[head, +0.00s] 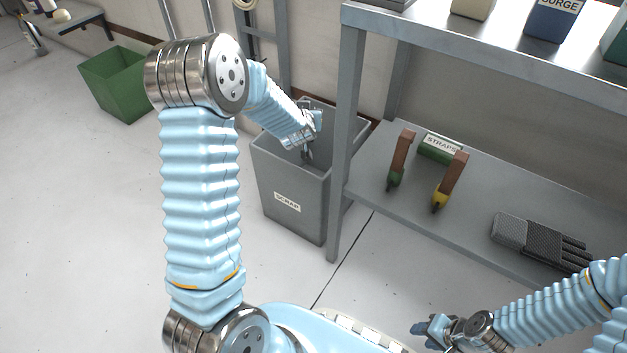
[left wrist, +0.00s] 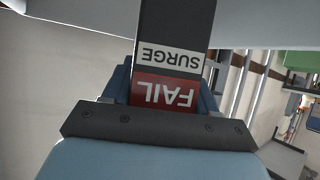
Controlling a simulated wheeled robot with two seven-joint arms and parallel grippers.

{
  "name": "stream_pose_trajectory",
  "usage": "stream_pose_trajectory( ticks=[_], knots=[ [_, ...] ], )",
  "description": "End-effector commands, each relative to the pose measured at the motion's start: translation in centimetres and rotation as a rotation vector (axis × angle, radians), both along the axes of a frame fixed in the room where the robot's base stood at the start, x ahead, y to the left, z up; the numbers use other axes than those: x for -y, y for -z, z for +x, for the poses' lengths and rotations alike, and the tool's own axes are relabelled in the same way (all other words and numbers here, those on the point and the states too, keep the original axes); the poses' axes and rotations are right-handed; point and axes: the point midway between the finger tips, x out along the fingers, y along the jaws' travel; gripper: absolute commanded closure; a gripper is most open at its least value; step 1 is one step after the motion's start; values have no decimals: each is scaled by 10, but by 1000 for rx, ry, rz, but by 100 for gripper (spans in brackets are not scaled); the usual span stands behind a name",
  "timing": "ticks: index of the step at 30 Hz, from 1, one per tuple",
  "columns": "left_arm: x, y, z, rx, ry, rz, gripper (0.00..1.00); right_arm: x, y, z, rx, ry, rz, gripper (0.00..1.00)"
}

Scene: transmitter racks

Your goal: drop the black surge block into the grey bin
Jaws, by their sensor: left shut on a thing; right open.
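The black surge block (left wrist: 175,25) fills the upper middle of the left wrist view. It has a white SURGE label and a red FAIL label, both upside down there. My left gripper (left wrist: 165,90) is shut on it, one blue finger on each side. In the head view my left gripper (head: 308,145) is over the opening of the grey bin (head: 288,203), which has a SCRAP label. I cannot make out the block clearly in the head view. My right gripper (head: 433,332) is open and empty at the lower right, away from the bin.
A grey shelf rack (head: 345,130) stands right beside the bin, its post close to the rim. Its lower shelf holds tools and a green STRAPS box (head: 440,147). A blue SURGE box (head: 555,18) stands on the upper shelf. A green bin (head: 122,88) stands far left.

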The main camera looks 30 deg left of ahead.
Motion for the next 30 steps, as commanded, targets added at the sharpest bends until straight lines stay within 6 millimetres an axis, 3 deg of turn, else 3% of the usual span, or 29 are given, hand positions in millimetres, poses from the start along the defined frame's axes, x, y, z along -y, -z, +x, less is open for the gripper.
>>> stream_pose_trajectory(
  ticks=[1,3,13,14,19,30],
  knots=[
    [0,13,0,0,0,0,78,0,12,0,2,2,0,57],
    [0,19,0,1,0,0,78,0,17,1,3,2,-2,57],
    [0,21,0,2,0,1,78,1,19,1,6,3,-2,57],
    [0,21,0,2,1,0,39,1,19,1,6,3,-2,57],
    [1,21,0,1,1,0,13,1,19,1,5,3,-2,57],
    [3,18,-5,0,1,0,13,1,17,1,5,3,-2,57]
  ],
)
